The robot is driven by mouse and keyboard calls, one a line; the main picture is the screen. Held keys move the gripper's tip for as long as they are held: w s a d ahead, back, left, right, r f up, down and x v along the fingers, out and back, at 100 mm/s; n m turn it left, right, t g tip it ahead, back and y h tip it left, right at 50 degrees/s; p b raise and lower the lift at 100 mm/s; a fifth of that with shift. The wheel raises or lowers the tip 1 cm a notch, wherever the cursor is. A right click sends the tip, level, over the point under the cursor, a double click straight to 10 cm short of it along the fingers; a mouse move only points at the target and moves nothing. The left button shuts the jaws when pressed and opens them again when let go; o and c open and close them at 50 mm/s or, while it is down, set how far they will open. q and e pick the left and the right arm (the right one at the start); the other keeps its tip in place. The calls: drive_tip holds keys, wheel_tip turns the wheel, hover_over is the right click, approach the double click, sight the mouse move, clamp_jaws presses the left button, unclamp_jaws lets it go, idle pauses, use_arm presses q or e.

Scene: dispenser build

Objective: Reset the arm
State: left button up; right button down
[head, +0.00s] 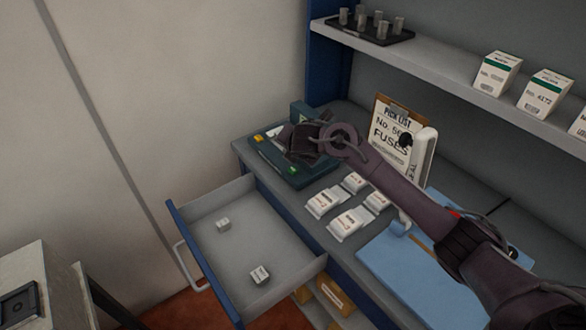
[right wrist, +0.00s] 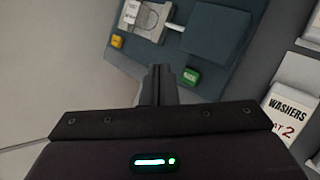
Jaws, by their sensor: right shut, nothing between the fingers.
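My right arm (head: 400,190) reaches in from the right over the counter. My right gripper (head: 300,145) is over the dark teal device at the counter's far left end. In the right wrist view its fingers (right wrist: 160,82) are together and hold nothing. The teal device (head: 308,178) has a yellow button (right wrist: 117,41), a green button (right wrist: 190,77) and a light metal plate with a pale rod (right wrist: 150,18). The gripper hides part of the device in the head view. I cannot tell whether the fingers touch it. My left gripper is not in view.
An open drawer (head: 190,207) holds two small white boxes (head: 260,274). Several white packets (head: 350,222) lie beside a blue mat (head: 385,262). A pick-list clipboard (head: 382,102) stands behind my arm. The shelf (head: 440,70) above carries a dark tray (head: 345,28) and white cartons (head: 497,75).

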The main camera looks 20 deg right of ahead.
idle(0.3)
drive_tip(key=s+a+f+m+g, duration=0.1)
drive_tip(key=s+a+f+m, duration=0.15)
drive_tip(key=s, duration=0.35)
drive_tip(key=s+a+f+m+y, duration=0.1)
drive_tip(key=s+a+f+m, duration=0.1)
drive_tip(key=s+m, duration=0.25)
drive_tip(key=s+a+f+m+g, duration=0.1)
drive_tip(key=s+a+f+m, duration=0.15)
drive_tip(key=s, duration=0.35)
drive_tip(key=s+d+r+m+g, duration=0.1)
drive_tip(key=s+d+m+g, duration=0.15)
drive_tip(key=s+m, duration=0.6)
drive_tip(key=s+d+m+g, duration=0.1)
drive_tip(key=s+d+m, duration=0.4)
drive_tip(key=s, duration=0.7)
wheel_tip(320, 180, down, 29)
drive_tip(key=s+a+m+g+b, duration=0.1)
drive_tip(key=g, duration=0.1)
drive_tip(key=s+d+f+b, duration=0.1)
drive_tip(key=s+d+f, duration=0.2)
drive_tip(key=s+f, duration=1.7)
drive_tip(key=shift+s+d+f+g, duration=0.2)
drive_tip(key=shift+s+f+g, duration=0.15)
drive_tip(key=shift+f, duration=0.3)
